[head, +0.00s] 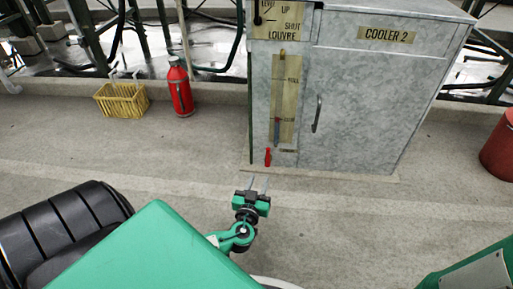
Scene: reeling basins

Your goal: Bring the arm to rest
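My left gripper (257,186) shows at the lower middle of the head view, on a short visible stretch of green and black arm. Its two thin fingers point away from me and stand apart, with nothing seen between them. It is in front of the grey cooler cabinet (365,105), apart from the red handle (268,157) low on the louvre panel (285,98). My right gripper is not in view.
A red fire extinguisher (180,90) and a yellow basket (122,101) stand at the left by a low kerb. A red drum (499,148) is at the right edge. The concrete floor (400,220) before the cabinet is clear.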

